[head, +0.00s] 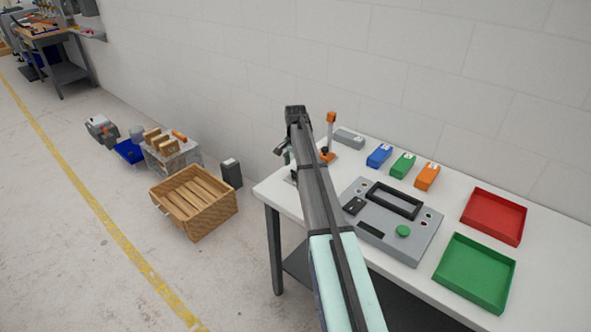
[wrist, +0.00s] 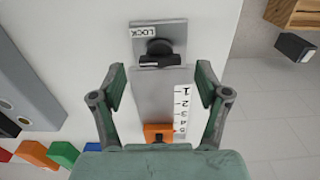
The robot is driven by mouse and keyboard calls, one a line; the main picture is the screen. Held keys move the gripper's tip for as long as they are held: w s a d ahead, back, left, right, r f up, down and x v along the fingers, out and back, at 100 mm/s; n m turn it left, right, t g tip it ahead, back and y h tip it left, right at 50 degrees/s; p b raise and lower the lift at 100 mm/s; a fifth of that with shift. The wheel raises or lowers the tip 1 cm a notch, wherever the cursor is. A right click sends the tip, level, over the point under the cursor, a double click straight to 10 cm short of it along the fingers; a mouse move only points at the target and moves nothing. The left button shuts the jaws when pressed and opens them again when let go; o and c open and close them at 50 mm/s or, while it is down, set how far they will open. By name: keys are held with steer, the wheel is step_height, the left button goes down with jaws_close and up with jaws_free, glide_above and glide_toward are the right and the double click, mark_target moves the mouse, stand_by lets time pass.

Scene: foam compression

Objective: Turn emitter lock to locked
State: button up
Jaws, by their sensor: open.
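In the wrist view, a black lock knob (wrist: 160,48) with a broad bar handle sits on a grey plate (wrist: 175,28) beside a white LOCK label (wrist: 141,32). The bar lies roughly crosswise in the picture. My gripper (wrist: 161,84) is open, its two fingers apart on either side of the grey strip below the knob, and nothing is between its pads. An orange block (wrist: 158,131) sits lower on that strip, beside a numbered scale (wrist: 182,108).
An orange-topped post (head: 331,120) stands close to my wrist. A grey control box (head: 405,236), coloured blocks (head: 403,165), a red tray (head: 494,217) and a green tray (head: 475,273) occupy the white table. A wooden crate (head: 193,205) stands on the floor at left.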

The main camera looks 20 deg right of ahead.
step_height(320, 180, up, 10)
stand_by(0.4)
steer(key=shift+r, duration=0.2)
